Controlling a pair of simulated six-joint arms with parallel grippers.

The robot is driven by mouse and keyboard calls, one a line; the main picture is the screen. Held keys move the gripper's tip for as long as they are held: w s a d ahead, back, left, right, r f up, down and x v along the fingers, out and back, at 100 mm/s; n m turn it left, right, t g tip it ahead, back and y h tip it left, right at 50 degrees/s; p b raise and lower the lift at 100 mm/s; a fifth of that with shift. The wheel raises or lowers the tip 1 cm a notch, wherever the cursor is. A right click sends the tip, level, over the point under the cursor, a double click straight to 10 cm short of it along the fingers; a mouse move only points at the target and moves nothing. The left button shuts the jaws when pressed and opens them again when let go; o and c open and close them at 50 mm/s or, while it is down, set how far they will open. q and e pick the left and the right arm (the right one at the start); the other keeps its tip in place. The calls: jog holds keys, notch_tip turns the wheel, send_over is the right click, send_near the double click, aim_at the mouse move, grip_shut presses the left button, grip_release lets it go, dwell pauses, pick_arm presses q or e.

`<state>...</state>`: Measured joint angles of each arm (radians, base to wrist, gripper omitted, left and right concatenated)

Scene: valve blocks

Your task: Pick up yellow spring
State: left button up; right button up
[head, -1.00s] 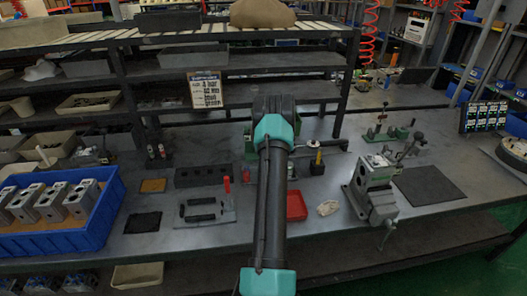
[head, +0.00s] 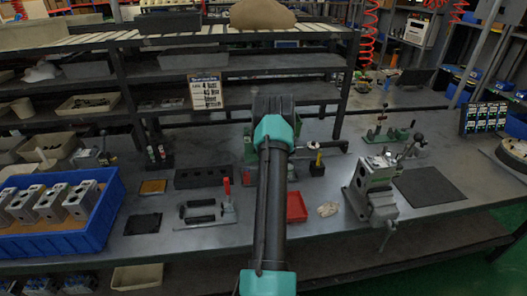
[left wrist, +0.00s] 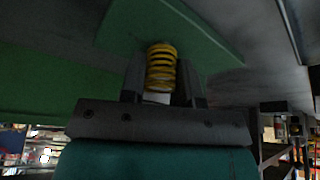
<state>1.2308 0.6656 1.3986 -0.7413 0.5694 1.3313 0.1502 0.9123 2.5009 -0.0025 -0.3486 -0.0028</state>
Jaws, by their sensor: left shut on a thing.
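The yellow spring (left wrist: 161,70) shows in the left wrist view, a short upright coil. My left gripper (left wrist: 160,85) is shut on it, with one dark finger on each side. A small white piece (left wrist: 156,97) shows at the spring's lower end. The spring's upper end lies against or just in front of a green plate (left wrist: 170,25); I cannot tell if they touch. In the head view my arm hides the spring and the gripper. My right gripper is in neither view.
A red tray (head: 296,207), a yellow-topped tool (head: 317,165) and a grey valve block in a vise (head: 372,185) stand right of my arm. A plate with a red-handled clamp (head: 212,212) and a blue crate (head: 105,212) stand left. Shelves rise behind.

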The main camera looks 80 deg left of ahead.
pick_arm(q)
notch_tip(320, 180, up, 3)
jog(key=shift+f, duration=0.1)
jog(key=shift+d+r, duration=0.2)
jog(key=s+d, duration=0.1)
jog(key=d, duration=0.4)
jog(key=s+d+r, duration=0.1)
jog(key=d, duration=0.9)
jog(key=shift+s+d+r, duration=0.2)
jog(key=shift+s, duration=0.2)
